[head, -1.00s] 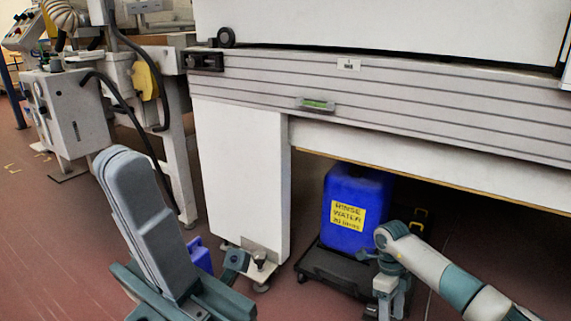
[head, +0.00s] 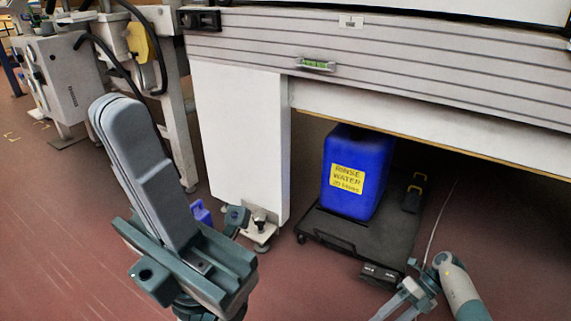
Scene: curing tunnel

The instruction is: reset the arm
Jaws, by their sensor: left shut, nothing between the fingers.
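My left gripper (head: 112,108) stands large at the left of the head view, its two long grey fingers pointing up and pressed together. It is shut and empty, above the red-brown floor. My right arm comes in at the lower right, and its gripper (head: 408,297) is small and partly cut off by the bottom edge. Neither gripper visibly touches any object.
A blue rinse-water canister (head: 352,190) stands on a black wheeled platform (head: 385,235) under the tunnel's overhang. A white leg panel (head: 240,150) stands behind my left gripper. A small blue container (head: 201,213) sits on the floor. A grey machine (head: 70,85) stands at far left.

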